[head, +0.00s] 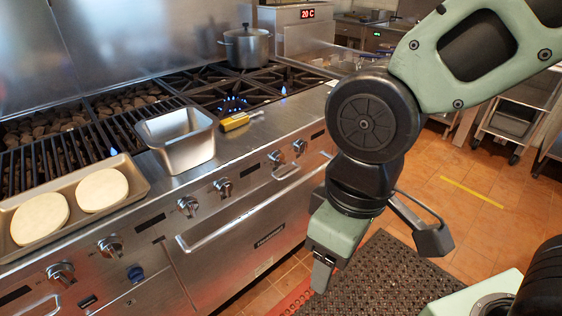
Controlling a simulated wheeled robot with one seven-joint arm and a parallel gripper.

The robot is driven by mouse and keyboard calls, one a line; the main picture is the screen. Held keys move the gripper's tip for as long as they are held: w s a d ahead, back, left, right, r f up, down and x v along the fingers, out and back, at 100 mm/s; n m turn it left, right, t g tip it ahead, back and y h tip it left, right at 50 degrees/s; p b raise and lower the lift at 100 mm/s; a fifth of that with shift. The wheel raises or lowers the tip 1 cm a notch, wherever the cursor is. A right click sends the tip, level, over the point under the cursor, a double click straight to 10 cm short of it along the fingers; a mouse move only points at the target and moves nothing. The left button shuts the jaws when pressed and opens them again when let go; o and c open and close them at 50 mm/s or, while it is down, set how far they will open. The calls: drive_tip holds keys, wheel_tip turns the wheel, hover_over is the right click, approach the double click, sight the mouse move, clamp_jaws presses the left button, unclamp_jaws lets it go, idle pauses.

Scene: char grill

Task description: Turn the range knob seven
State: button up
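A row of silver range knobs runs along the front panel of the steel range (262,130). At the left are one knob (60,273) and another (110,246). In the middle are a knob (188,206) and a knob (223,187). At the right are a knob (276,158) and a knob (299,147). No label shows which is number seven. My gripper (325,275) hangs in front of the range, right of the oven door, pointing down and apart from every knob. Its finger opening cannot be made out from this angle.
A tray (140,182) with two pale round patties sits on the left front. A steel pan (180,160) and a yellow-handled tool (236,121) lie right of it. A pot (246,47) stands behind. Long handles (240,215) jut from the front. Floor lies open right of the mat (385,275).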

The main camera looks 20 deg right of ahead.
drive_tip(key=t+y+b, duration=0.9)
drive_tip(key=t+b, duration=0.5)
drive_tip(key=t, duration=0.1)
approach(283, 162)
drive_tip(key=shift+n, duration=0.4)
drive_tip(key=p+x, duration=0.1)
drive_tip(key=x, duration=0.9)
drive_tip(key=shift+s, duration=0.1)
drive_tip(key=c, duration=1)
